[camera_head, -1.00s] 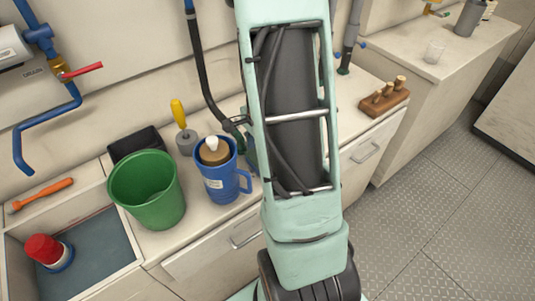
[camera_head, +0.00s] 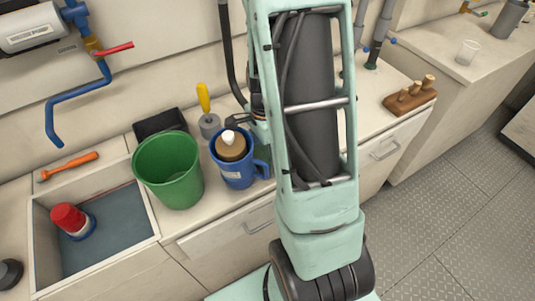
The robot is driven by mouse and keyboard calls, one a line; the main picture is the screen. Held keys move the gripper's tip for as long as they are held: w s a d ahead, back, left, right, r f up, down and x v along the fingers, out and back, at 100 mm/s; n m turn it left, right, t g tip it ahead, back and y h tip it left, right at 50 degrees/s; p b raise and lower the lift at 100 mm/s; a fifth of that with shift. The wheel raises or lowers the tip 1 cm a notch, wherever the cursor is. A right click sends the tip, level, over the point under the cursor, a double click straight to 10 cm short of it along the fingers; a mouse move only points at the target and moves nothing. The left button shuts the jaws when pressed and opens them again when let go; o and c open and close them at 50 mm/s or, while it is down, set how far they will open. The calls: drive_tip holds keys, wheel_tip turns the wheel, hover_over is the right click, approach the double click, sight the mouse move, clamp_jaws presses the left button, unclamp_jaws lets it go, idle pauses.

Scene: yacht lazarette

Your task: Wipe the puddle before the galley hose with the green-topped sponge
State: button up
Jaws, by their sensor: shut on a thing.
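My gripper is not clearly seen; my own mint-coloured arm stands in front of the counter and hides the area behind it. A small dark part shows left of the arm above the blue mug; I cannot tell whether it belongs to my gripper or to the hose. A black hose (camera_head: 228,62) hangs down the wall, and its lower end passes out of sight by the arm. I see neither the green-topped sponge nor the puddle; the counter behind the arm is hidden.
A green bucket (camera_head: 168,172) and a blue mug (camera_head: 236,172) stand left of my arm. Behind them are a black box (camera_head: 158,123) and a yellow-handled tool (camera_head: 204,98). A sink (camera_head: 152,222) holds a red-topped item (camera_head: 68,218). A wooden block (camera_head: 409,101) stands at right.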

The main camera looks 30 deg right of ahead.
wheel_tip(320, 180, up, 6)
drive_tip(key=p, duration=0.5)
drive_tip(key=shift+d, duration=0.1)
drive_tip(key=shift+w+r, duration=0.1)
wheel_tip(320, 180, up, 3)
drive_tip(key=p, duration=0.3)
idle(0.9)
